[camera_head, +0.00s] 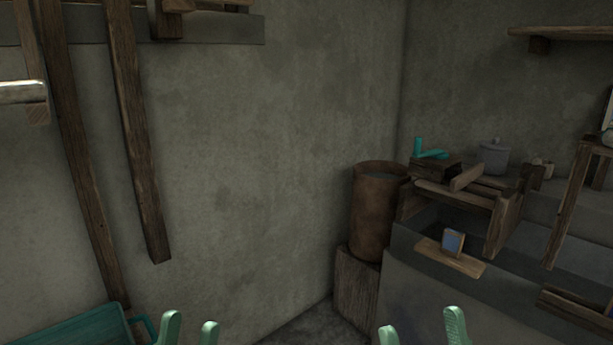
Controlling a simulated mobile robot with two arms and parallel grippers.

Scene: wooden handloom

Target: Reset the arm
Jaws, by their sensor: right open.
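My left gripper (190,330) shows at the bottom edge, left of centre, as two pale green fingertips standing apart with nothing visible between them. My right gripper (422,330) shows at the bottom edge, right of centre, with its two green fingertips wider apart and nothing visible between them. Only the finger ends of both are in view; the arms are below the picture. Neither gripper is seen touching anything.
A teal tray-like object (75,325) lies at the bottom left. Wooden beams (135,130) lean against the grey wall. A rusty barrel (373,212) stands on a wooden block (357,285). A stone counter (415,285) at the right bears a wooden frame (500,225) and a grey pot (494,157).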

